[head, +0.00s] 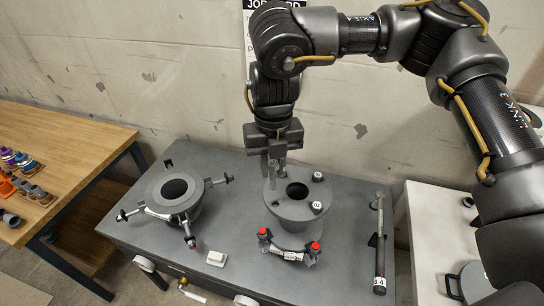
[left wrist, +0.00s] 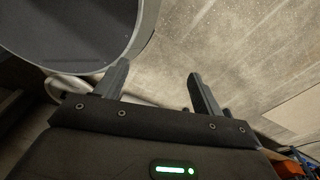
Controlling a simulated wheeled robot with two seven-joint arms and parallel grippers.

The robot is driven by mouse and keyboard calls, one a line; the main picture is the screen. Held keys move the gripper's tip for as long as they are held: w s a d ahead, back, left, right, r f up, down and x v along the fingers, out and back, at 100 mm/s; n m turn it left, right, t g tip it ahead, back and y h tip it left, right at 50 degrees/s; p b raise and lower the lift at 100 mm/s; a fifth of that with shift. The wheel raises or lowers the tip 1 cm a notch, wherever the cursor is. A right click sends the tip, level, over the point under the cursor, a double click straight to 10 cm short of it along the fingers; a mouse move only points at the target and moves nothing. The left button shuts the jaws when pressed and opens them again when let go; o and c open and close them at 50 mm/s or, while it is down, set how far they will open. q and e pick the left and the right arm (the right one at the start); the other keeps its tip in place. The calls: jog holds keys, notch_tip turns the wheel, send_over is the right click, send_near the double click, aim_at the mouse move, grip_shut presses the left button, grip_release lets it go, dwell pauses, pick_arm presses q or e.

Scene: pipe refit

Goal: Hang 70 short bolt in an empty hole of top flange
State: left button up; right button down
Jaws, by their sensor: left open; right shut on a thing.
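The top flange (head: 285,207) is a grey ring with a wide central bore, on a grey pipe body on the table. Two bolts with pale marked heads sit in its rim, one at the back right (head: 317,177) and one at the front right (head: 316,207). My right gripper (head: 276,160) points down over the flange's back-left edge, shut on a slim grey bolt (head: 271,170). The bolt is upright; its number is not legible, and I cannot tell whether its tip is in a hole. My left gripper (left wrist: 160,90) is open and empty in the left wrist view.
A clamp-like ring (head: 174,193) with several arms stands left on the grey table (head: 240,230). A red-capped bracket (head: 289,252) lies in front of the flange, a white block (head: 216,258) to its left. A long bar tool (head: 380,240) lies right.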

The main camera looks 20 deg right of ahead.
aim_at(275, 178)
jog(key=shift+s+d+f+b, duration=0.2)
jog(key=shift+s+f+b, duration=0.05)
jog(key=shift+s+b, duration=0.15)
jog(key=shift+d+f, duration=0.1)
jog(key=shift+f, duration=0.25)
notch_tip(275, 178, down, 3)
jog(key=b, duration=0.2)
jog(key=shift+w+r+b, duration=0.1)
jog(key=shift+w+b, duration=0.05)
jog(key=shift+b, duration=0.2)
pick_arm(q)
jog(key=f, duration=0.1)
jog(key=s+f, duration=0.1)
jog(key=f, duration=0.1)
jog(key=shift+s+f, duration=0.2)
jog(key=shift+s, duration=0.1)
jog(key=shift+w, duration=0.2)
pick_arm(e)
jog(key=shift+w+f, duration=0.1)
jog(key=shift+f, duration=0.1)
pick_arm(q)
jog(key=shift+r, duration=0.15)
jog(key=shift+f+b, duration=0.6)
jog(key=shift+f, duration=0.2)
pick_arm(e)
jog(key=shift+f, duration=1.35)
pick_arm(q)
jog(key=shift+r, duration=0.15)
